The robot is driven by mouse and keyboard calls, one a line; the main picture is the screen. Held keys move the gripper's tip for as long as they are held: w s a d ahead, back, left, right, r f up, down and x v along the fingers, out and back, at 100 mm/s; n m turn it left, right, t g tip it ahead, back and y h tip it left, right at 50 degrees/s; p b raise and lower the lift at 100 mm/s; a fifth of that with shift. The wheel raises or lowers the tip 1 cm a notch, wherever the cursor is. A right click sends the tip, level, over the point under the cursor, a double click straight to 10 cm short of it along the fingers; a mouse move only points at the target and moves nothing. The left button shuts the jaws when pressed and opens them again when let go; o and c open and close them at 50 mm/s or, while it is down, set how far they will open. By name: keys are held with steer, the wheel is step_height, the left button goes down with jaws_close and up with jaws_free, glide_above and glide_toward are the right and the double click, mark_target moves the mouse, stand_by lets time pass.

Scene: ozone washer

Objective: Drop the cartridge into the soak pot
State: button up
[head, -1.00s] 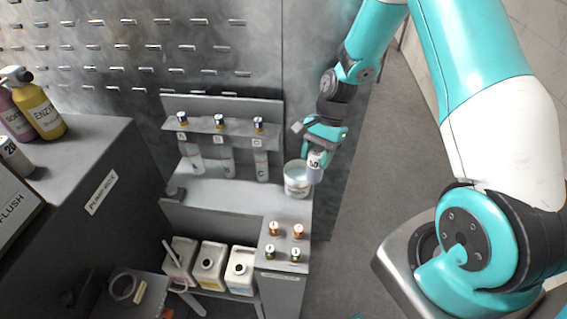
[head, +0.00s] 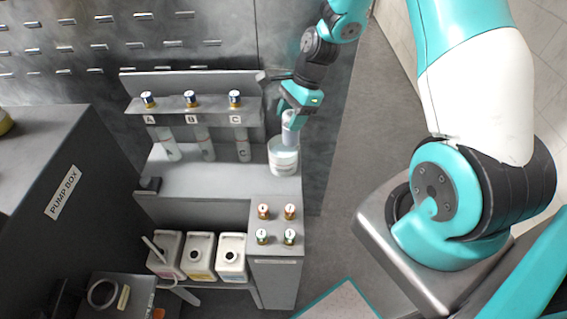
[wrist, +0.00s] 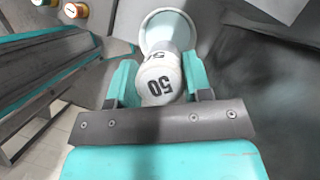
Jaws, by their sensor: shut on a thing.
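The cartridge (wrist: 158,78) is a white cylinder marked "50". My gripper (head: 293,110) is shut on it; in the wrist view the two teal fingers (wrist: 157,90) hold its sides. In the head view the cartridge (head: 290,128) hangs below the fingers, over the soak pot. The soak pot (head: 284,164) is a pale, round, open vessel at the right end of the grey bench. In the wrist view its rim (wrist: 168,17) shows beyond the cartridge. The cartridge's lower end is at the pot's mouth; I cannot tell how far inside it is.
Tubes marked A, B and C (head: 207,145) hang from a rack left of the pot. White jugs (head: 201,254) sit below. The pump box (head: 62,192) is at left. Bench between tubes and pot is clear.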

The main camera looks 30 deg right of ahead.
steer(key=o, duration=1)
steer(key=v, duration=1.7)
steer(key=shift+s+r, duration=0.1)
steer(key=shift+r, duration=0.1)
steer(key=s+a+r+n, duration=0.3)
steer(key=a+n, duration=0.4)
steer(key=a, duration=0.3)
steer(key=s+a+n, duration=0.4)
steer(key=s+n, duration=0.1)
steer(key=n, duration=0.1)
steer(key=s+a+r+n, duration=0.1)
steer(key=s+a+n, duration=0.4)
steer(key=s+n, duration=0.1)
steer(key=s+a+r+n, duration=0.1)
steer(key=s+a+n, duration=0.3)
steer(key=s+n, duration=0.2)
steer(key=shift+s+a+r+n, duration=0.2)
steer(key=shift+n, duration=0.2)
